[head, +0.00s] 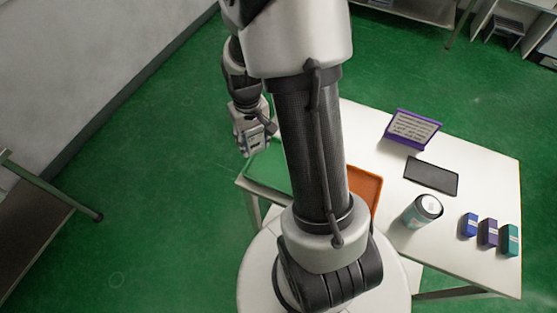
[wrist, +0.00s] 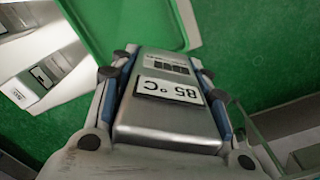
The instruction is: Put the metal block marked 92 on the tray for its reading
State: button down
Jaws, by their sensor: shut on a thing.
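My gripper (wrist: 165,95) is shut on a metal block (wrist: 165,115), one finger on each side. A white label on the block, seen turned in the wrist view, seems to read 85 °C; I cannot make out a 92. A second marking on its farther part is too small to read. In the head view my gripper (head: 256,143) is beside the table's left corner, near a green tray (head: 266,168). The green tray's rim (wrist: 190,30) also shows beyond the block in the wrist view. An orange tray (head: 368,184) is partly hidden behind my arm.
The white table (head: 465,160) holds a purple-framed sign (head: 411,129), a dark flat panel (head: 431,176), a cylindrical container (head: 421,211) and three small boxes (head: 488,233). Another metal piece with a label (wrist: 35,88) lies at left in the wrist view. Open floor is left of the table.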

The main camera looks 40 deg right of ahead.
jog(key=s+d+r+m, duration=0.2)
jog(key=s+d+r, duration=0.3)
jog(key=d+r, duration=0.15)
notch_tip(320, 180, down, 14)
jog(key=b, duration=0.4)
jog(key=shift+w, duration=0.1)
jog(key=shift+f+b, duration=0.95)
jog(key=shift+f, duration=1.45)
jog(key=shift+f, duration=0.1)
jog(key=c, duration=0.9)
grip_release()
